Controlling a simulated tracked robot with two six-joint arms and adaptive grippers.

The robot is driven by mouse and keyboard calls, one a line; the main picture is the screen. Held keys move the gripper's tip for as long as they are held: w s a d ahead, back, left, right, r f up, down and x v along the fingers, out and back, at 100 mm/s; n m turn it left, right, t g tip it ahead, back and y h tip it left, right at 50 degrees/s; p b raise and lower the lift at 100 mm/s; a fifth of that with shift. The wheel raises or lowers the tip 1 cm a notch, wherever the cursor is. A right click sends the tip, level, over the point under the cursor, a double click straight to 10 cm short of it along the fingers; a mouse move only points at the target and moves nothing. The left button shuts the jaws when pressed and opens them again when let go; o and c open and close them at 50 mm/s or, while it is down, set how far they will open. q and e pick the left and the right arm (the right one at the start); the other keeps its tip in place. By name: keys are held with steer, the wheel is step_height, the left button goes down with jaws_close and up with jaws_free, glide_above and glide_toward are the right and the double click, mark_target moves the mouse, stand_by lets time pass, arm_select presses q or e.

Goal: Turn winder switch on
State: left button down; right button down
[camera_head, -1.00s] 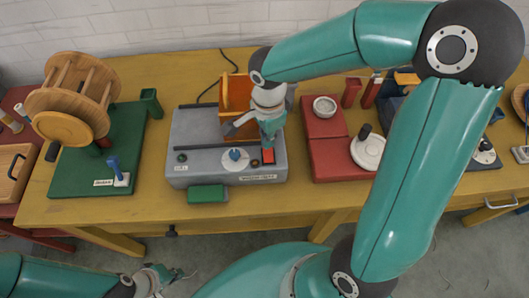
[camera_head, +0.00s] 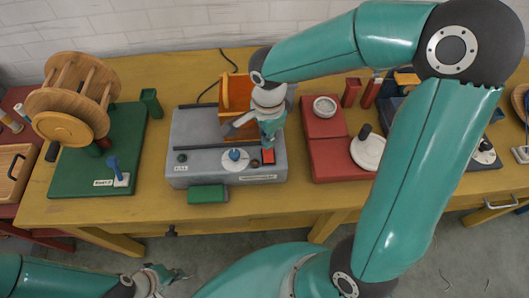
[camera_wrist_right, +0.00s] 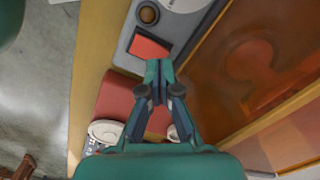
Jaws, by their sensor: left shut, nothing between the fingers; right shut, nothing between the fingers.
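The winder is a grey box (camera_head: 220,170) on the yellow table, with an orange frame (camera_head: 236,105) on top. Its red switch (camera_head: 267,157) sits in the front right of its top. The switch also shows in the wrist view as a red rectangle (camera_wrist_right: 150,47) with a dark border. My right gripper (camera_head: 268,145) is shut and empty, pointing down at the switch's back edge. In the wrist view its fingertips (camera_wrist_right: 158,70) are together beside the switch; I cannot tell whether they touch it. My left gripper (camera_head: 163,274) is shut and empty, low at the left, away from the winder.
A blue knob (camera_head: 235,154) on a white dial stands left of the switch. A red device (camera_head: 332,160) with a white disc (camera_head: 368,150) stands to the right. A green board (camera_head: 75,175) with a wooden reel lies left.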

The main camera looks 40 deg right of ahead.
steer(key=shift+f+b, duration=0.8)
steer(key=shift+r, duration=0.15)
step_height(320, 180, up, 7)
steer(key=p, duration=0.4)
steer(key=shift+p, duration=0.3)
stand_by(0.4)
stand_by(0.4)
